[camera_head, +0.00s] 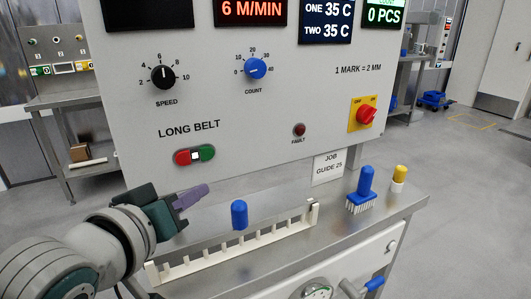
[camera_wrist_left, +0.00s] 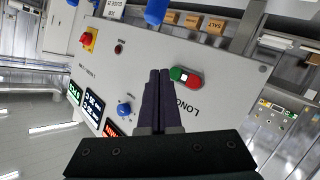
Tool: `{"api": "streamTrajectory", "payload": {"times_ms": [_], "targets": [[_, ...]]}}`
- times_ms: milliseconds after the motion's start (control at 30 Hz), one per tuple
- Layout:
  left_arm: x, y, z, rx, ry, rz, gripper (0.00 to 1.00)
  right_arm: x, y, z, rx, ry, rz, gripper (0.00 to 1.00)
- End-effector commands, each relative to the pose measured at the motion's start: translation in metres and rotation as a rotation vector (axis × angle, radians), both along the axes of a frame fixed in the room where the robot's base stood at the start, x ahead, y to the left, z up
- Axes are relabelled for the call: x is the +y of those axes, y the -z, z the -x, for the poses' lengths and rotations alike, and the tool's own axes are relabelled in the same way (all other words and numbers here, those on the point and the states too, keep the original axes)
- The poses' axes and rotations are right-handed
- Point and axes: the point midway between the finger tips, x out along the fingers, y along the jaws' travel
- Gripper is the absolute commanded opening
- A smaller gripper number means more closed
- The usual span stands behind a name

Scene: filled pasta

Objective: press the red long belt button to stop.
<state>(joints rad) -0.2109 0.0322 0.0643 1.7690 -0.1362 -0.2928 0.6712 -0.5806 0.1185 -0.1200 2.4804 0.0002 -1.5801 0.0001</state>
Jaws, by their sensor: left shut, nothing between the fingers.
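The long belt button is a two-part rocker under the words LONG BELT on the grey panel. Its red half (camera_head: 183,157) is on the left and its green half (camera_head: 207,152) on the right, with a small white square between. My left gripper (camera_head: 206,188) is below the button in the head view, shut and empty, its purple fingers together. In the left wrist view the shut fingers (camera_wrist_left: 159,74) point toward the panel, and the red half (camera_wrist_left: 194,81) and green half (camera_wrist_left: 178,73) show just beyond and right of the tips. My right gripper is in neither view.
The panel also bears a black speed knob (camera_head: 163,77), a blue count knob (camera_head: 255,68), a fault lamp (camera_head: 299,130) and a red switch on yellow (camera_head: 366,114). On the steel bench below stand a white toothed rail (camera_head: 235,249), a blue-handled brush (camera_head: 364,188) and a blue-topped piece (camera_head: 239,214).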

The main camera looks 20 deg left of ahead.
Motion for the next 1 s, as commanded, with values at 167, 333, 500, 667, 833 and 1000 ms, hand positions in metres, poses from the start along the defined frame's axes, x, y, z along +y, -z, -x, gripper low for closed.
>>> {"api": "streamTrajectory", "payload": {"times_ms": [167, 333, 500, 667, 833, 1000], "targets": [[0.002, 0.001, -0.002, 0.000, 0.001, -0.002, 0.00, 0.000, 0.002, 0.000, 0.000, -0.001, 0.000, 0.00], [0.013, 0.002, -0.012, -0.001, 0.003, -0.005, 0.00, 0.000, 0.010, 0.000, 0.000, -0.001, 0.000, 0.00], [0.032, 0.003, -0.028, -0.002, 0.003, -0.007, 0.00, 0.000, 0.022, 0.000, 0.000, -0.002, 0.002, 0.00], [0.049, 0.002, -0.042, 0.000, 0.001, -0.006, 0.00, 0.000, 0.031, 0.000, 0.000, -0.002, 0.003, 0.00], [0.061, 0.001, -0.052, 0.002, 0.002, -0.002, 0.00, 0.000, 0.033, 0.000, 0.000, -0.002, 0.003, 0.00], [0.066, 0.000, -0.057, 0.001, 0.001, -0.001, 0.00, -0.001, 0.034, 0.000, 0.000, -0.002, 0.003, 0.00]]}}
